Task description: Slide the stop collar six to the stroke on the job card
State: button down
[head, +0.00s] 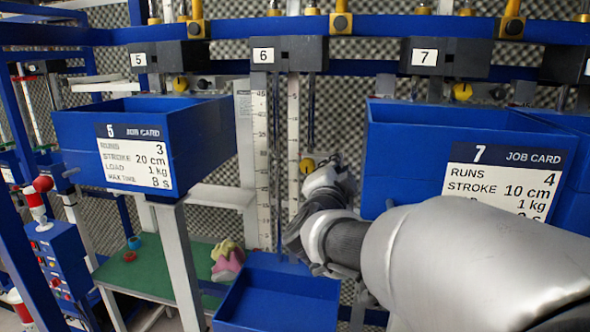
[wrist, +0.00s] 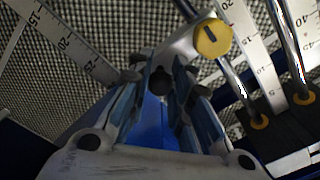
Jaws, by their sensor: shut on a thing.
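Stop collar six shows its yellow knob (head: 307,165) on the rods below the "6" label (head: 263,56). In the wrist view the collar has a pale grey body and a yellow knob (wrist: 212,38). My gripper (wrist: 160,72) is shut on the collar's grey body, with the knob just outside the fingers. In the head view my gripper (head: 325,172) is at the collar, partly hidden by my arm. White scales (head: 293,150) stand beside the rods. The collar's exact reading cannot be told. No job card for six is readable in these views.
Blue bins with job cards for 5 (head: 137,156) and 7 (head: 503,180) flank the bay; those cards read stroke 20 cm and 10 cm. An open blue bin (head: 277,295) is below. A green shelf (head: 150,270) holds a pink and yellow thing (head: 227,260).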

jog(key=shift+r, duration=0.1)
notch_tip(320, 180, up, 8)
jog(key=p, duration=0.5)
jog(key=shift+p, duration=0.4)
jog(key=c, duration=1.4)
grip_release()
jog(key=shift+s, duration=0.1)
